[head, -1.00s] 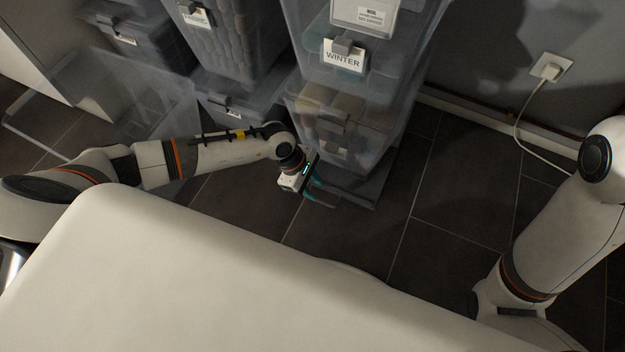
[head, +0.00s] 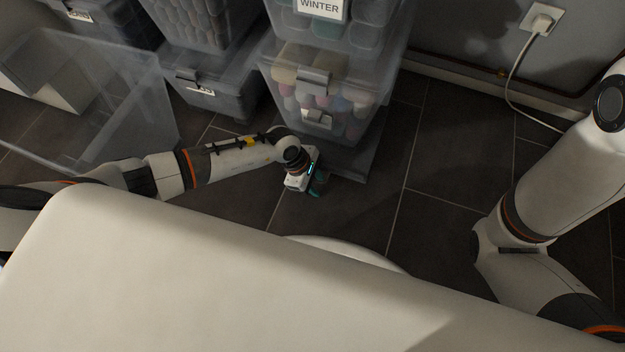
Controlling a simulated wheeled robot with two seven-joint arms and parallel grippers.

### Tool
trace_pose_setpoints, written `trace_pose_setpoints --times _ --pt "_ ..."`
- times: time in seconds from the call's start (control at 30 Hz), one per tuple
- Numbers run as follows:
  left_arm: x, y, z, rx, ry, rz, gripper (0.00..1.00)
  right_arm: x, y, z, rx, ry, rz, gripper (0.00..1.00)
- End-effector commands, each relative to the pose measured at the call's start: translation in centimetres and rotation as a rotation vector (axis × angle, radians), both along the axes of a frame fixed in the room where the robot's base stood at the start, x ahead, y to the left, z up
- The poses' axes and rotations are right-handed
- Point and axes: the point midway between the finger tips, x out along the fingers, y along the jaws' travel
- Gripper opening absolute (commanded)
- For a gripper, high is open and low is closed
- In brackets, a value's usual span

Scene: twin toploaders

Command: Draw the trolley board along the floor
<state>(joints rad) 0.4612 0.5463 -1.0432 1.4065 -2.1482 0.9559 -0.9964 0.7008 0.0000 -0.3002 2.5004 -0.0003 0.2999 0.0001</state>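The trolley board (head: 362,168) is a dark, flat board low on the floor under a stack of clear plastic boxes. Its front corner shows just below the lowest box (head: 320,110). My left gripper (head: 319,184) is low at the board's front left edge, with teal fingertips pointing towards it. The fingertips are small, dark and partly hidden by the gripper's body, so I cannot tell whether they are open, shut or touching the board. My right arm (head: 560,160) comes down at the right, but its gripper is out of view.
A box labelled WINTER (head: 335,20) sits on the lowest box. Other grey boxes (head: 210,85) stand to the left, beside a transparent panel-like shape (head: 110,100). A white cable hangs from a wall socket (head: 541,18). Dark tiled floor (head: 440,180) is clear on the right.

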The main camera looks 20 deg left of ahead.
Motion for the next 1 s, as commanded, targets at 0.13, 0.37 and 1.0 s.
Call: trace_pose_setpoints --times 0.13,0.37,1.0 --pt "0.01 0.00 0.02 0.000 0.000 0.000 0.34 -0.02 0.00 0.03 0.000 0.000 0.000 0.36" --pt "0.00 0.00 0.03 0.000 0.000 0.000 0.06 -0.02 0.01 0.02 -0.001 -0.001 0.000 0.36" --pt "0.01 0.03 0.03 0.000 0.000 0.001 0.00 -0.01 0.00 0.02 0.000 0.000 0.000 0.36"
